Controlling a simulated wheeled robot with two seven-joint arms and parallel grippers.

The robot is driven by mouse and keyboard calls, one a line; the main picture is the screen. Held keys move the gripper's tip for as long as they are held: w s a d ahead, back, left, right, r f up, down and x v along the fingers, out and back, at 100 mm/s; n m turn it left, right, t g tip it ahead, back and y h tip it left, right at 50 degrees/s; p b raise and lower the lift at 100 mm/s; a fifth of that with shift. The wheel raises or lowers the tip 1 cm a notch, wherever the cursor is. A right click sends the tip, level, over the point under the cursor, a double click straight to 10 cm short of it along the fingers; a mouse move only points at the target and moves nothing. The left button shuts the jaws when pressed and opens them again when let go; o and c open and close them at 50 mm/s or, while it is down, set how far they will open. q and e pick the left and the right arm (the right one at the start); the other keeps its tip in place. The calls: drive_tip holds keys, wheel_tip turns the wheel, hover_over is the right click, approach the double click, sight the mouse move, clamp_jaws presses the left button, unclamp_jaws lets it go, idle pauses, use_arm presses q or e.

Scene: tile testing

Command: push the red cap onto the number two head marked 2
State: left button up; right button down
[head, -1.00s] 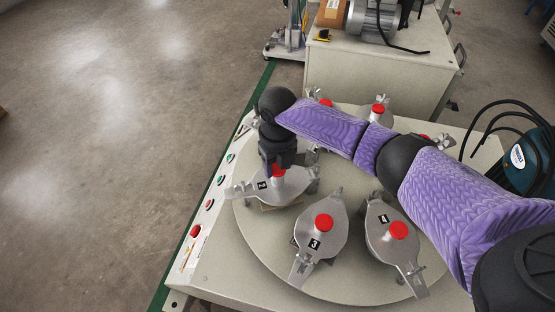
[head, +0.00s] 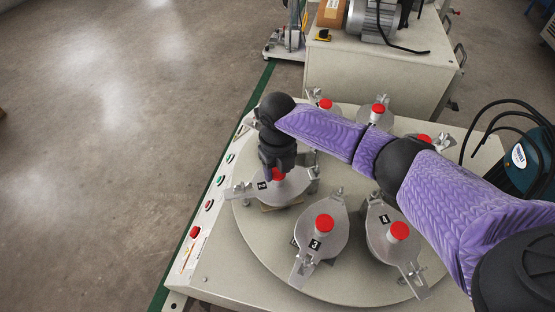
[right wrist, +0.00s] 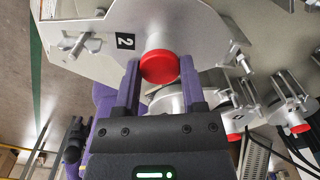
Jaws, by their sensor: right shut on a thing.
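The number two head (head: 290,187) is a grey metal plate with a black label marked 2 (head: 262,185), on the left of the round table. Its red cap (head: 278,175) shows just under my right gripper (head: 277,173). In the right wrist view the red cap (right wrist: 160,68) is between the two purple fingers of my right gripper (right wrist: 160,72), which is shut on it. The cap is at the end of a silver cylinder (right wrist: 158,42) on the head. I cannot tell whether a gap remains between cap and cylinder. My left gripper is not in view.
Other heads with red caps stand around the round table (head: 345,285), including head 3 (head: 322,228) and head 4 (head: 392,238). A control strip with buttons (head: 200,225) runs along the left edge. A cabinet (head: 375,80) stands behind.

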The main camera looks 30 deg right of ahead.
unclamp_jaws()
drive_tip(key=shift+r, duration=0.1)
drive_tip(key=shift+r+p, duration=2.55)
drive_tip(key=shift+r, duration=1)
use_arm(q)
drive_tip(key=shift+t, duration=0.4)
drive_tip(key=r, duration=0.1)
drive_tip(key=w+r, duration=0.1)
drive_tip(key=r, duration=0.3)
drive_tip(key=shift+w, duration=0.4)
use_arm(e)
drive_tip(key=shift+f, duration=0.1)
clamp_jaws()
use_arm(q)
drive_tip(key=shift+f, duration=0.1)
use_arm(e)
drive_tip(key=shift+f, duration=0.2)
